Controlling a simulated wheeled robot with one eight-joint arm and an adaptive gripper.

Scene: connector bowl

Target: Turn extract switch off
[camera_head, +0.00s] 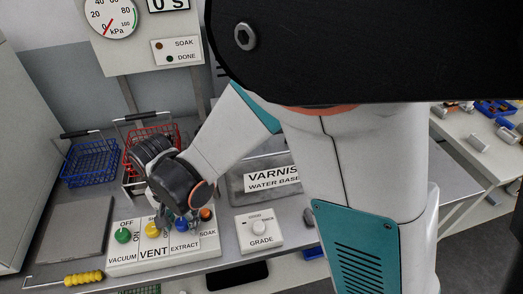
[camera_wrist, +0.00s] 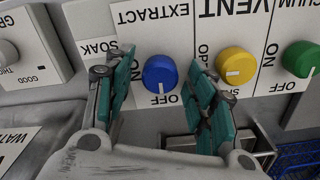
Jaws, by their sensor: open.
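The extract switch is a blue round knob (camera_wrist: 160,74) on a white panel lettered EXTRACT (camera_wrist: 152,20), which appears upside down in the wrist view. A white mark on the knob faces the OFF lettering at its lower edge. In the head view the blue knob (camera_head: 181,226) is partly covered by my gripper (camera_head: 178,214). My gripper (camera_wrist: 162,62) is open, with one teal-padded finger on each side of the knob. Gaps show between the pads and the knob in the wrist view; nothing is held.
A yellow vent knob (camera_wrist: 235,66) stands close beside one finger, with a green vacuum knob (camera_wrist: 300,59) beyond it. An orange soak knob (camera_head: 207,214) is on the other side. A grade dial (camera_head: 259,228), varnish tray (camera_head: 235,185), and blue (camera_head: 90,160) and red baskets (camera_head: 150,133) are nearby.

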